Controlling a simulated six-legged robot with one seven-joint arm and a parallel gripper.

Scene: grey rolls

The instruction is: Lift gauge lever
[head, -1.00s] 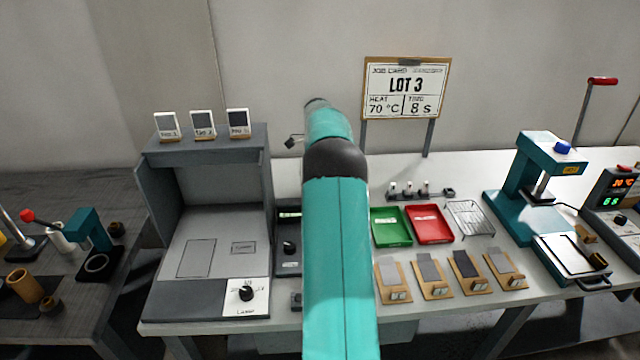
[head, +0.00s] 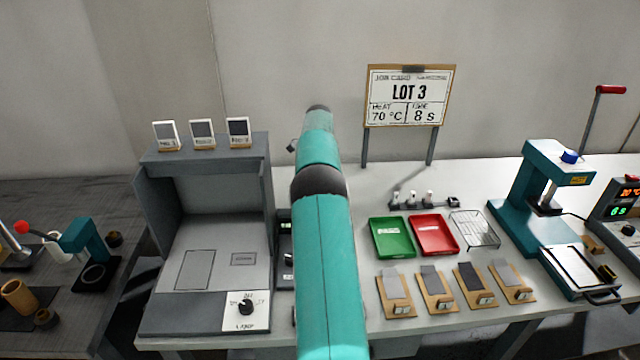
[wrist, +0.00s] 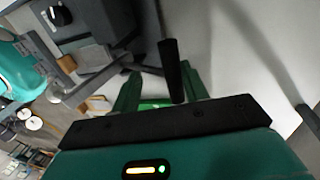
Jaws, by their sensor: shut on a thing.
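The gauge (head: 286,250) is a dark grey box just right of the grey cabinet in the head view, mostly hidden behind my arm. A bit of its green display shows. In the wrist view, a black bar (wrist: 171,70), which looks like the gauge lever, stands between the green fingers of my gripper (wrist: 160,72). My gripper is shut on it, though the contact itself is hard to make out. My gripper's fingers are hidden behind my arm in the head view.
The grey cabinet (head: 160,232) with a lamp knob stands left of the gauge. To the right are a green tray (head: 392,254), a red tray (head: 450,252), a wire rack (head: 474,232) and several sample boards. A teal press (head: 530,200) stands farther right.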

